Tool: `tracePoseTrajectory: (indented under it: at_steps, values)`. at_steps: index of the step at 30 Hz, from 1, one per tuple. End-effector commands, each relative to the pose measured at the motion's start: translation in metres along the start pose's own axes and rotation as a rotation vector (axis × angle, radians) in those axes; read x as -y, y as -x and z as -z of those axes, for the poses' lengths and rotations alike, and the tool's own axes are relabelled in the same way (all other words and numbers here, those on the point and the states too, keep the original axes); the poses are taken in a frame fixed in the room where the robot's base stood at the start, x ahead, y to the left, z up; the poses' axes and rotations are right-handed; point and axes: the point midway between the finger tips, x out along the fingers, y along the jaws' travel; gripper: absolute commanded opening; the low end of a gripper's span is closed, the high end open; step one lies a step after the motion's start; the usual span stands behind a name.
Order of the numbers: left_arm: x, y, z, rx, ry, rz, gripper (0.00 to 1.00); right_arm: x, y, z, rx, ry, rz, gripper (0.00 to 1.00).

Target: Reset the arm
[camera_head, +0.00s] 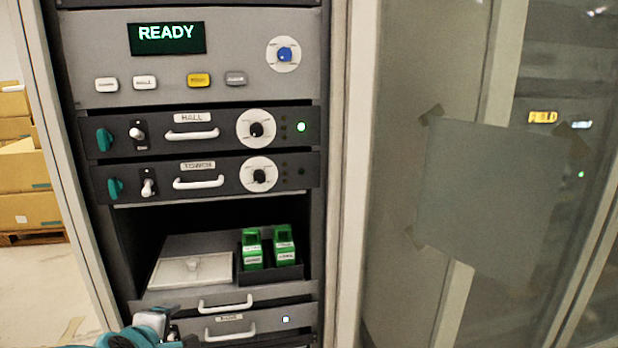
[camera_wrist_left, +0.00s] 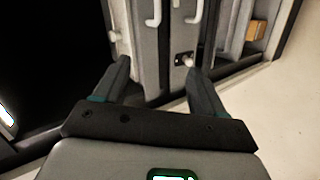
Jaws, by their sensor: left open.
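My left arm (camera_head: 130,338) comes into the head view at the bottom left, low in front of the rack; its fingertips are hard to make out there. In the left wrist view my left gripper (camera_wrist_left: 160,68) is open, its two dark fingers apart with nothing between them. Beyond the fingers are grey panels with white handles (camera_wrist_left: 153,13) and the pale floor. My right gripper is in neither view.
The rack has a READY display (camera_head: 167,38), a HALL unit (camera_head: 222,122), a TOWER unit (camera_head: 225,188) and an open drawer with two green modules (camera_head: 252,250). A glass door (camera_head: 400,130) stands at right; cardboard boxes (camera_head: 28,210) are stacked at left.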

Motion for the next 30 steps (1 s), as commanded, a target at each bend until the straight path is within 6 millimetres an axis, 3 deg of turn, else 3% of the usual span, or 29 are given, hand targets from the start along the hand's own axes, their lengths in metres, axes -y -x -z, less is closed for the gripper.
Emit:
tracePoseTrajectory:
  at_steps: [1, 3, 7, 11, 15, 18, 21, 24, 30]
  values:
    - [0.033, -0.014, -0.018, 0.039, -0.046, 0.082, 0.7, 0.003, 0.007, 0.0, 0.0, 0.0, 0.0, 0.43]
    - [0.081, -0.027, -0.042, 0.096, -0.12, 0.182, 0.7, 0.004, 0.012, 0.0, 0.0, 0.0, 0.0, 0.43]
    - [0.173, -0.032, -0.088, 0.231, -0.277, 0.355, 0.7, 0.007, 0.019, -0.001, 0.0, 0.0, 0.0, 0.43]
    - [0.263, -0.011, -0.133, 0.408, -0.448, 0.504, 0.7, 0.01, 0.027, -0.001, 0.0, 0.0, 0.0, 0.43]
    - [0.343, 0.035, -0.174, 0.636, -0.64, 0.605, 0.7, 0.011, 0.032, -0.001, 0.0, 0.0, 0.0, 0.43]
    - [0.38, 0.068, -0.194, 0.791, -0.77, 0.618, 0.7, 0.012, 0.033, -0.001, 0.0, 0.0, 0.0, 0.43]
    - [0.394, 0.095, -0.206, 0.925, -0.926, 0.555, 0.7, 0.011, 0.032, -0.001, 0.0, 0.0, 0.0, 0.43]
    - [0.392, 0.095, -0.208, 0.963, -1.029, 0.483, 0.7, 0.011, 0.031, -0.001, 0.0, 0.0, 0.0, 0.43]
    - [0.391, 0.094, -0.208, 0.965, -1.046, 0.475, 0.7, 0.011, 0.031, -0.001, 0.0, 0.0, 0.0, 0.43]
